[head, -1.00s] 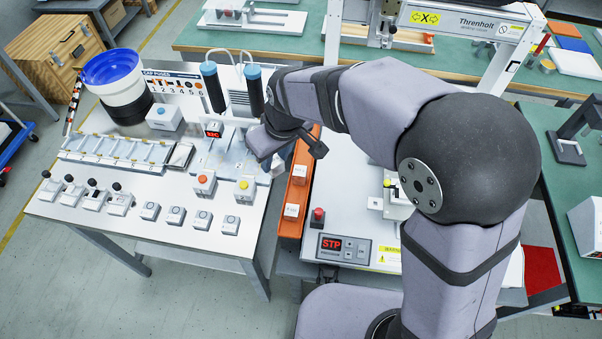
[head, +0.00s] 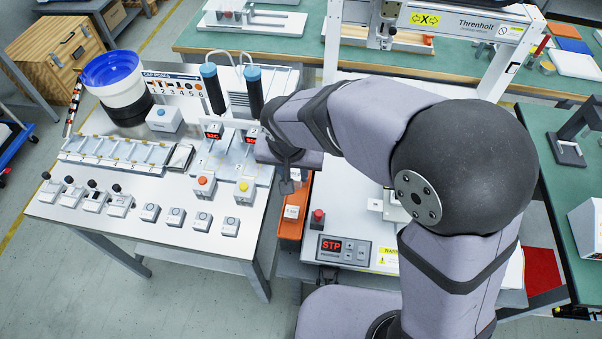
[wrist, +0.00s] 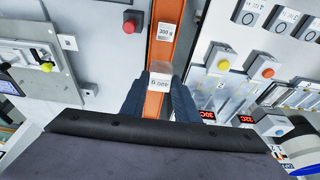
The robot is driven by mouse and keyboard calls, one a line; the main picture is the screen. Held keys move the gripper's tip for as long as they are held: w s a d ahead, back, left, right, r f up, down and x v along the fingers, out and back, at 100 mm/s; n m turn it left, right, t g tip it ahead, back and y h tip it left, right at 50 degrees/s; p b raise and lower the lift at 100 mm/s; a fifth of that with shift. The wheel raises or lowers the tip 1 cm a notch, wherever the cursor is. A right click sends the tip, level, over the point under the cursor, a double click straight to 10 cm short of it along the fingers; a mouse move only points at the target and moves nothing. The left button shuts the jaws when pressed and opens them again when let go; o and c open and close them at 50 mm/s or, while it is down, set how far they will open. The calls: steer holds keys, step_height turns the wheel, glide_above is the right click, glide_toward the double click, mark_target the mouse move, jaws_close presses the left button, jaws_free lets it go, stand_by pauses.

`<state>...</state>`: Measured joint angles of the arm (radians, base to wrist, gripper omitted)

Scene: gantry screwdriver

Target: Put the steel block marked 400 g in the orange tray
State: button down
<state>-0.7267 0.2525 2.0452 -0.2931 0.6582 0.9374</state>
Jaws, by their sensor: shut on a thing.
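My gripper (wrist: 160,88) is shut on a steel block (wrist: 160,82) in the wrist view. The block's white label shows upside down and small; it seems to end in zeros and a g, but I cannot read the first figure surely. The long narrow orange tray (wrist: 163,57) runs beneath the gripper, and I cannot tell whether the held block touches its floor. A block marked 300 g (wrist: 166,31) stands in the tray further along. In the head view the tray (head: 290,230) shows partly, with a pale labelled block (head: 291,212); my wrist hides the held block.
Left of the tray is a bench with push-button boxes (head: 203,186), screwdriver stations and a blue bowl feeder (head: 112,70). Right of it is a machine plate with a red button (head: 317,217) and an STP display (head: 343,248). A gantry frame stands behind.

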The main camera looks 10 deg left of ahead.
steer(key=shift+f, duration=5)
steer(key=shift+f+b, duration=0.2)
steer(key=shift+b, duration=0.2)
steer(key=c, duration=1.4)
jaws_free()
steer(key=shift+o, duration=0.2)
steer(key=shift+r, duration=0.2)
steer(key=shift+r+p, duration=0.25)
steer(key=shift+p, duration=0.1)
steer(key=v, duration=1.1)
steer(key=shift+r, duration=0.25)
steer(key=shift+s, duration=0.15)
